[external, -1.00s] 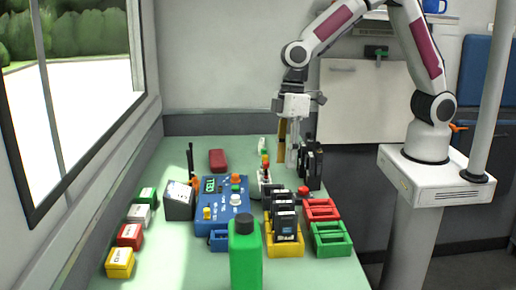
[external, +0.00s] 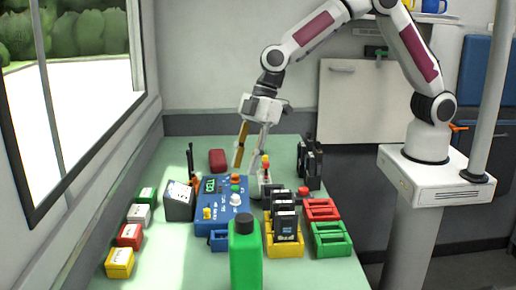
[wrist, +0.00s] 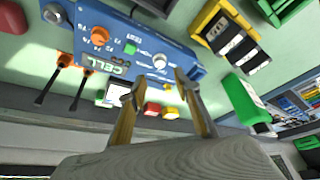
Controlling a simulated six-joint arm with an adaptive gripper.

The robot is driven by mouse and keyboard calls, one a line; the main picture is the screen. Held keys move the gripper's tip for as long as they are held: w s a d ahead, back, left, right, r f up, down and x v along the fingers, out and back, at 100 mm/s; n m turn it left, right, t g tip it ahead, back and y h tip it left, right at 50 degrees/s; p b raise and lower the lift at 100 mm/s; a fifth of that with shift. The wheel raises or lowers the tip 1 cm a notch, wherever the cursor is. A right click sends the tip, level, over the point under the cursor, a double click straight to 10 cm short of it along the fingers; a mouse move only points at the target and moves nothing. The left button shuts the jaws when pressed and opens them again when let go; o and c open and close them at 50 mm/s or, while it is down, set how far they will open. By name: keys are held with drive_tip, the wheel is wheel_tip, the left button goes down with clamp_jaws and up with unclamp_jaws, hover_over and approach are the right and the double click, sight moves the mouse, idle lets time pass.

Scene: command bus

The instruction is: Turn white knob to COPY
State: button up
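The white knob (external: 236,199) sits on the right part of the blue control box (external: 222,215), which has a green CELL display. In the wrist view the white knob (wrist: 160,62) lies beyond and roughly between my fingertips. The box's blue panel (wrist: 112,28) fills the upper left there. My gripper (external: 245,167) is open and empty, tilted, above the far side of the box and apart from the knob. Its two fingers (wrist: 155,86) are spread in the wrist view. I cannot read a COPY label or the knob's pointer.
A black and grey box (external: 179,201) stands left of the panel. The yellow rack (external: 285,250) with dark modules, red tray (external: 321,210) and green tray (external: 331,238) are to the right. A green bottle (external: 245,262) stands in front. Coloured boxes line the left.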

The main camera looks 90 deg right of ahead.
sight(236, 196)
drive_tip(key=shift+f, duration=0.15)
drive_tip(key=shift+x, duration=3.75)
clamp_jaws()
